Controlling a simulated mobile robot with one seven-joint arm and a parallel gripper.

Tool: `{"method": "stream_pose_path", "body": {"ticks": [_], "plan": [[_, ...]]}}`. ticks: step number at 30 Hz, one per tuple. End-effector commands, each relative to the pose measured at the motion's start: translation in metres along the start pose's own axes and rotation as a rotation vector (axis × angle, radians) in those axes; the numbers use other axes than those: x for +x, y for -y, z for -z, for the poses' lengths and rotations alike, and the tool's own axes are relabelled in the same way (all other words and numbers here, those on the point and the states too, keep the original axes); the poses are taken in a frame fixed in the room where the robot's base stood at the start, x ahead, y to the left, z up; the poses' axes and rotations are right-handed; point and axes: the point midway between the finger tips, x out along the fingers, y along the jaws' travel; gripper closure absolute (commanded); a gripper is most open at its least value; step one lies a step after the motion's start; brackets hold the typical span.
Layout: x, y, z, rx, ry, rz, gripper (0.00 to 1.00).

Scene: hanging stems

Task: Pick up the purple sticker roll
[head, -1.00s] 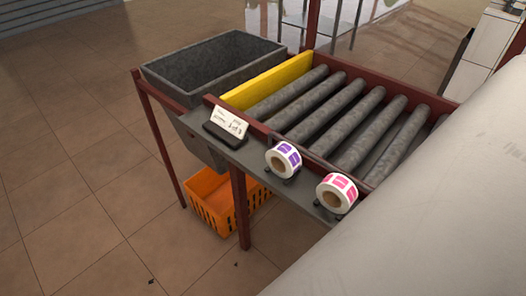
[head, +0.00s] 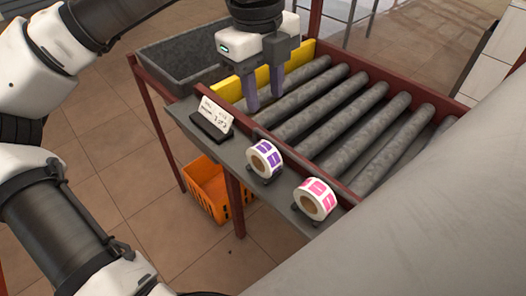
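The purple sticker roll (head: 265,159) is a white roll with purple labels and a brown core. It stands on its edge in a small dark holder on the grey ledge (head: 236,153) at the front of the roller table. My gripper (head: 263,101) is above the rollers, up and behind the roll in the head view. Its two fingers point down and are apart, with nothing seen between them. It does not touch the roll.
A similar roll with pink labels (head: 315,199) stands to the right. A small card on a black stand (head: 211,119) is to the left. Grey rollers (head: 336,115) and a yellow bar (head: 309,48) lie behind. A grey bin (head: 160,58) is at the back left, an orange crate (head: 205,190) below.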

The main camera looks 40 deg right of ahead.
Motion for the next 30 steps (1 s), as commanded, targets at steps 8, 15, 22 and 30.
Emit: {"method": "stream_pose_path", "body": {"ticks": [8, 15, 22, 30], "plan": [[0.033, -0.007, -0.011, -0.063, 0.045, -0.066, 0.64], [0.076, -0.009, -0.011, -0.062, 0.044, -0.064, 0.64], [0.091, -0.01, -0.011, -0.062, 0.045, -0.062, 0.64], [0.126, -0.011, -0.002, -0.062, 0.042, -0.062, 0.64]]}}
